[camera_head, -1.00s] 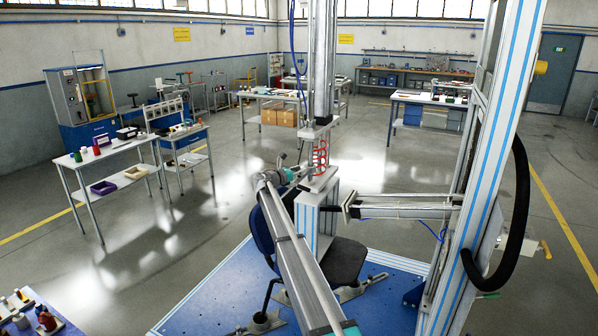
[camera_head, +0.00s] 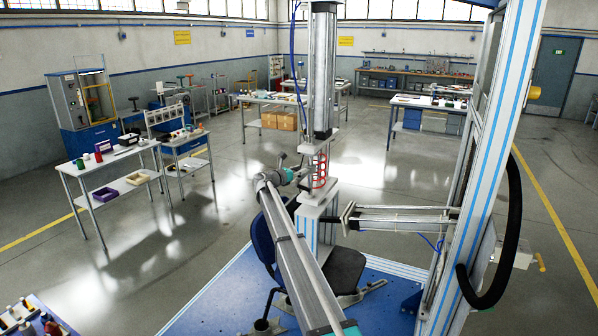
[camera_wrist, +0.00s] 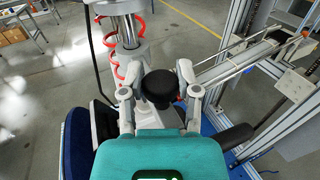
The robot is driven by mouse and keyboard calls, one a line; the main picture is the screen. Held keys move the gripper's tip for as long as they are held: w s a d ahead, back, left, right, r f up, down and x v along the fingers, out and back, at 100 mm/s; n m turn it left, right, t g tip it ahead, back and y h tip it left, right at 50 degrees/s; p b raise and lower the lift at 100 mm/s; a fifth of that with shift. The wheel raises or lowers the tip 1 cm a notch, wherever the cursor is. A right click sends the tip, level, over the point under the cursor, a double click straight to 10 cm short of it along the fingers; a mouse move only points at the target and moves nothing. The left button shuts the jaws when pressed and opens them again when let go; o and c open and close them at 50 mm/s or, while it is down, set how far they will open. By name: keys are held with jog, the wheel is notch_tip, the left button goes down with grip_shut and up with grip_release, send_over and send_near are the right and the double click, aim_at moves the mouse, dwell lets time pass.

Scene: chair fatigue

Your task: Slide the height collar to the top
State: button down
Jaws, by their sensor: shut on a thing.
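My gripper (camera_wrist: 160,92) is shut on a round black knob-like part (camera_wrist: 160,85), with one finger on each side of it. This part may be the height collar or its knob; I cannot tell which. The scale or mark of its height does not show. In the head view my gripper (camera_head: 293,176) is small, just left of the test rig's vertical column, near the red coiled hose (camera_head: 320,170). The held part is too small to make out there.
The office chair with a dark seat (camera_head: 343,268) stands on the blue platform (camera_head: 205,305) below. A horizontal actuator (camera_head: 400,217) reaches from the right frame post (camera_head: 478,165). Workbenches stand farther back, with open floor between.

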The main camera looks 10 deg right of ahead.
jog(key=shift+w+r+p, duration=0.15)
jog(key=shift+r+p, duration=1.4)
jog(key=shift+r, duration=0.3)
jog(key=shift+c, duration=1.6)
grip_release()
jog(key=shift+s+a, duration=0.1)
jog(key=shift+s, duration=0.1)
jog(key=v, duration=1.1)
jog(key=shift+s+a, duration=0.2)
jog(key=shift+a, duration=0.1)
